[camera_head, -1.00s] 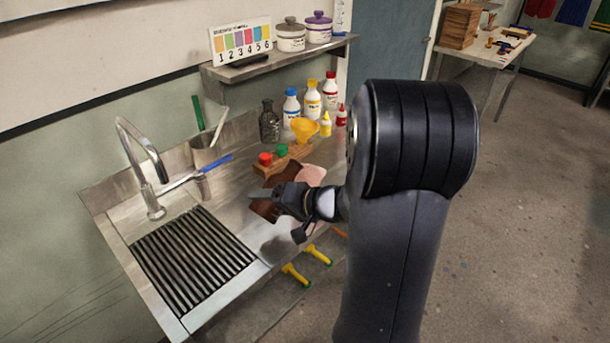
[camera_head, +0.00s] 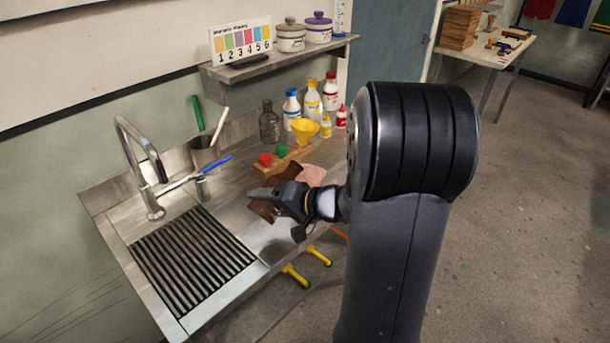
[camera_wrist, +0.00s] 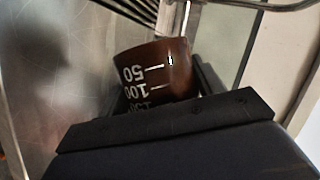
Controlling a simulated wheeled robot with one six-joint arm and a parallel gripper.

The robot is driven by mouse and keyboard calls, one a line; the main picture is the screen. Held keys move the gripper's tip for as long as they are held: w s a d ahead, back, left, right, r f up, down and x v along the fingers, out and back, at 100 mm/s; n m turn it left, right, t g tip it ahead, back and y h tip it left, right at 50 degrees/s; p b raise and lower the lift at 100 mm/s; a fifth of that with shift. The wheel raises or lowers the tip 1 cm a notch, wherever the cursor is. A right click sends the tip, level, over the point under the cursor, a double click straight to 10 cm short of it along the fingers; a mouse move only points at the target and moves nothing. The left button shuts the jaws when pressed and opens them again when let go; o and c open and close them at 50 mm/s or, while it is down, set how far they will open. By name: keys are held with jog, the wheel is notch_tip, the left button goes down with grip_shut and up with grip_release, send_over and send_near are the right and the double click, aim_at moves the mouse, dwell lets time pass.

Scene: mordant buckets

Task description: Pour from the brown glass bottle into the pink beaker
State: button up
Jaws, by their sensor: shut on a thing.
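The brown glass bottle (camera_wrist: 160,68) is held between my gripper's fingers (camera_wrist: 165,95). White volume marks, 50 and 100, read upside down on it in the wrist view. In the head view, parts of the brown bottle (camera_head: 262,210) show on both sides of my gripper (camera_head: 268,194), above the steel bench. It looks tilted; its mouth is hard to make out. The pink beaker (camera_head: 312,174) is just behind and to the right of my gripper, partly hidden by it. I cannot tell whether any liquid is flowing or how full the beaker is.
A wooden block (camera_head: 268,170) with red and green tops and a yellow funnel (camera_head: 304,129) stand close behind. Several bottles line the wall. A tap (camera_head: 140,165) and a drain grid (camera_head: 192,258) are at left. Yellow-handled items (camera_head: 296,276) hang at the bench front.

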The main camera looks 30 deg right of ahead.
aim_at(269, 186)
jog(key=shift+s+a+r+m+y, duration=0.15)
jog(key=shift+r+m+y, duration=0.25)
jog(key=shift+r+m, duration=0.3)
dwell(1.0)
jog(key=shift+w+d+r+m+y+p, duration=0.2)
jog(key=shift+r+p, duration=0.3)
jog(key=shift+p, duration=0.85)
jog(key=shift+w+d+r+m+y+p, duration=0.15)
jog(key=shift+r+p, duration=0.3)
jog(key=shift+p, duration=0.9)
jog(key=shift+s+d+r+m+y+p, duration=0.1)
jog(key=shift+r+m+y+p, duration=0.5)
jog(key=shift+p, duration=1.6)
dwell(0.4)
jog(key=f+b, duration=0.1)
jog(key=b, duration=0.1)
jog(key=shift+f+h+b, duration=0.15)
jog(key=shift+h+b, duration=0.1)
jog(key=shift+b, duration=0.15)
jog(key=f+n+b, duration=0.1)
jog(key=b, duration=0.2)
jog(key=shift+h, duration=0.3)
jog(key=shift+r, duration=0.3)
jog(key=shift+f, duration=0.15)
